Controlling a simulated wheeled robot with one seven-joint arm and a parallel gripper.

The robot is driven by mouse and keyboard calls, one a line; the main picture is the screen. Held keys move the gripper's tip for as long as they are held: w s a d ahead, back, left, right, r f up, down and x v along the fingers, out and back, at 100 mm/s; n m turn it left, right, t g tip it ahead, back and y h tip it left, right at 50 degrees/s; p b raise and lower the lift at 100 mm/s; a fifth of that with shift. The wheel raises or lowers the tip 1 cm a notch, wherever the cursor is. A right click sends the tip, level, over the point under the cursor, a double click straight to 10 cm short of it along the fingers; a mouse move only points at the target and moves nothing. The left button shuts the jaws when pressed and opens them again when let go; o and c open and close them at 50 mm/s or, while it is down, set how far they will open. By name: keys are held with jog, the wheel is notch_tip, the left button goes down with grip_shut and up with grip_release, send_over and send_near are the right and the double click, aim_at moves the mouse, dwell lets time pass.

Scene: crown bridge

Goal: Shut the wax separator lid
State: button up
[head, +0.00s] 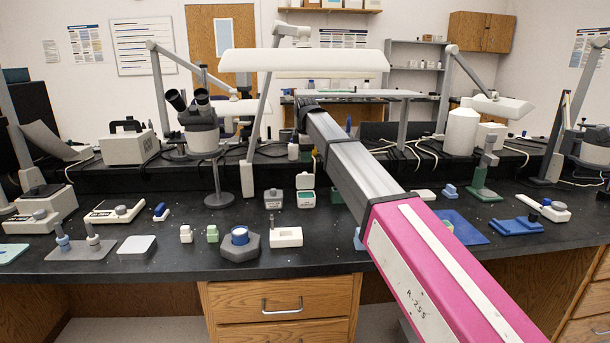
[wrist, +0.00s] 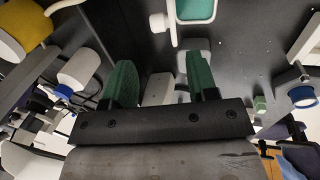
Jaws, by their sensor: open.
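The wax separator is most likely the small pale box (head: 304,199) with a green inside, near the middle of the bench in the head view. Its lid (head: 305,181) stands raised at the back. In the wrist view, a white-rimmed green part of it (wrist: 195,9) shows at the top edge, partly cut off. My gripper (wrist: 160,82) has two green fingers, spread apart with nothing held between them. The green part lies beyond the fingertips, apart from them. In the head view, I cannot make out the fingers at the arm's far end.
A lamp (head: 304,61) hangs above. My arm hides part of the bench right of the separator.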

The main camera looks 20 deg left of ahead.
aim_at(305, 173)
jog(key=x, duration=0.9)
jog(key=shift+f, duration=0.2)
grip_shut()
